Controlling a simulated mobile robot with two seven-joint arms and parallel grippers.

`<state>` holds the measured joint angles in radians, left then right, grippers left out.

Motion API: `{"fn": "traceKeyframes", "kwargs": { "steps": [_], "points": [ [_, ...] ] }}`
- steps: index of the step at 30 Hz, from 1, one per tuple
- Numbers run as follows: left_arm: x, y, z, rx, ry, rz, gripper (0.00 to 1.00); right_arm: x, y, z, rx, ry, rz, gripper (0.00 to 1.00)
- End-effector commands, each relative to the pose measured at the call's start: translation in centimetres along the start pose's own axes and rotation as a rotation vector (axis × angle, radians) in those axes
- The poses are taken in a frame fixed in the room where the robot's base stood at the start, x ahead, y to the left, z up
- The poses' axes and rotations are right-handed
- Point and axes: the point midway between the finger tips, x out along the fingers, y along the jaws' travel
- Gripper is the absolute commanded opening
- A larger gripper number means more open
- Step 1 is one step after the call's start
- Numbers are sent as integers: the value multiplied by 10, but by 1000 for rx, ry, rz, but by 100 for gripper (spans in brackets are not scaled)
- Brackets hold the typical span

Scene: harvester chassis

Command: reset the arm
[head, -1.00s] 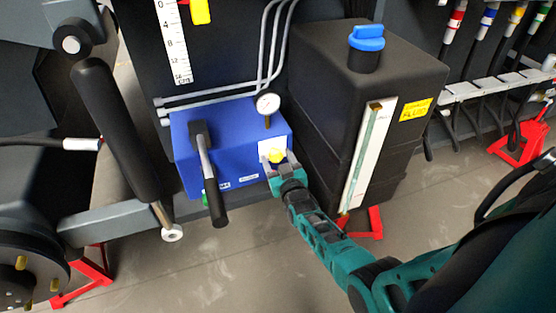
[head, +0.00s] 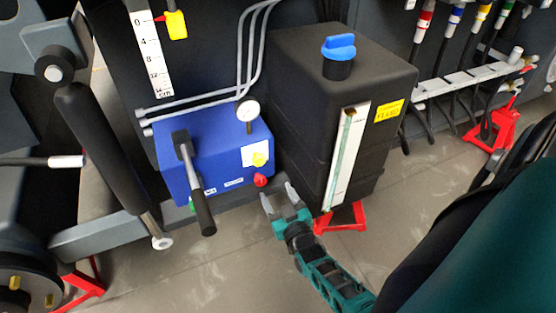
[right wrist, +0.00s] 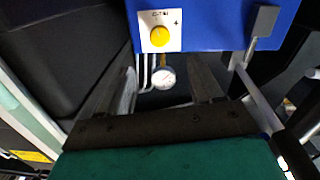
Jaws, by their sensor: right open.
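My right gripper (head: 279,203) is open and empty. In the head view it is below and to the right of the blue box, apart from it, over the floor in front of the black tank. The right wrist view shows its two spread fingers (right wrist: 168,88) with nothing held between them. The blue box (head: 213,150) carries a yellow knob (head: 260,160) on a white plate, a red knob (head: 260,180), a black-handled lever (head: 195,185) and a round gauge (head: 248,109). The yellow knob also shows in the right wrist view (right wrist: 159,36). My left gripper is out of view.
The black tank (head: 293,80) with a blue cap (head: 339,46) stands right of the box. A red stand (head: 341,216) is below it. A black cylinder (head: 105,150) hangs at the left. The grey floor (head: 235,265) in front is clear.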

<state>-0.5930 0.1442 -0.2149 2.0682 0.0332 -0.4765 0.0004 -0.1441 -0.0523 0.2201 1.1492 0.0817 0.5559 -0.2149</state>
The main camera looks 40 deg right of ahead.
Motion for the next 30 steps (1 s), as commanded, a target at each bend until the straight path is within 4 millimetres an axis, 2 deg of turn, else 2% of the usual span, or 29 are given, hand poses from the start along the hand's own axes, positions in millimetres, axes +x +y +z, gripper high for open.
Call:
{"fn": "traceKeyframes", "kwargs": {
  "steps": [15, 20, 23, 30],
  "points": [
    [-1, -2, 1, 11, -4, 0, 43, 0, 0, -1, -1, -1, -2, 65],
    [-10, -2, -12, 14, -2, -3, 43, -10, -5, -20, -14, -48, -67, 65],
    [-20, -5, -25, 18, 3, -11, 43, -29, -17, -43, -28, -130, -161, 65],
    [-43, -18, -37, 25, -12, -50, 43, -105, -61, -100, -47, -382, -390, 65]
  ]
}}
